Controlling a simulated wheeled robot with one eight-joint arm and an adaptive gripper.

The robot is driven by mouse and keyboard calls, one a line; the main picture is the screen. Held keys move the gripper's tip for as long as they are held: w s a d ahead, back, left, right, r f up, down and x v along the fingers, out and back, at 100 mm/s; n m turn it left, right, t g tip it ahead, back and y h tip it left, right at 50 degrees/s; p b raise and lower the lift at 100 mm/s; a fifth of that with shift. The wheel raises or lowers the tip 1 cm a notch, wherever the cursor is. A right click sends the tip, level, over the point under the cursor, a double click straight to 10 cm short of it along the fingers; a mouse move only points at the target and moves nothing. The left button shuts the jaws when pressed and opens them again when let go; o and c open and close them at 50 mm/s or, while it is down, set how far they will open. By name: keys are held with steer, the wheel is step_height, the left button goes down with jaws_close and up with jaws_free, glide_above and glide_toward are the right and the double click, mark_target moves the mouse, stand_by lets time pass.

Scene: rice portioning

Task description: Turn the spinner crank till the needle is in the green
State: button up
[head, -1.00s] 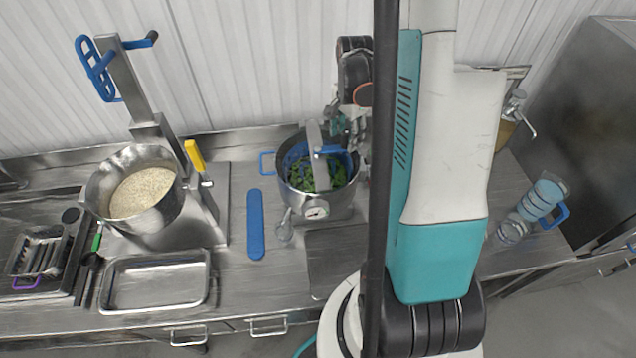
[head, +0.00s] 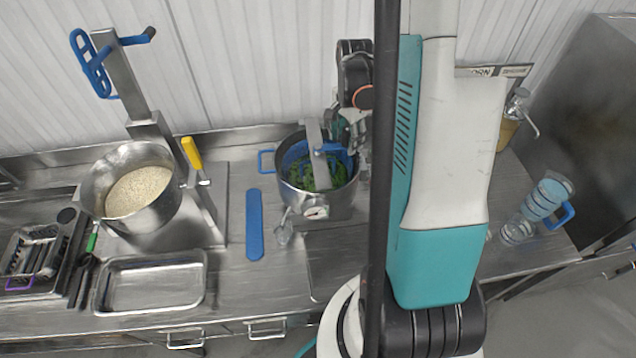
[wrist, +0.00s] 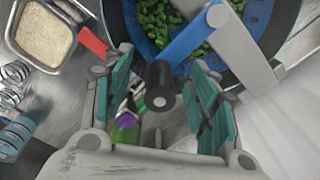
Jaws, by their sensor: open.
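The spinner (head: 293,188) is a steel pot with a blue basket of chopped greens and a metal bar across its top. Its crank (wrist: 195,38) is a blue arm ending in a black knob (wrist: 160,84). In the wrist view my gripper (wrist: 163,97) is open, with a teal finger pad on each side of the knob and gaps between. In the head view the gripper (head: 352,132) is at the spinner's right rear, partly hidden by my arm. The round gauge (head: 316,212) is on the spinner's front; its needle is too small to read.
A pot of grain (head: 108,206) with a yellow-handled lever (head: 192,153) stands left. A blue strip (head: 254,225) and a small clear scoop (head: 284,232) lie left of the spinner. An empty steel tray (head: 150,306) is at front left.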

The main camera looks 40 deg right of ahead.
steer(key=shift+f+b, duration=0.4)
steer(key=shift+f, duration=0.1)
steer(key=shift+r, duration=0.3)
steer(key=shift+r, duration=0.2)
steer(key=c, duration=1.1)
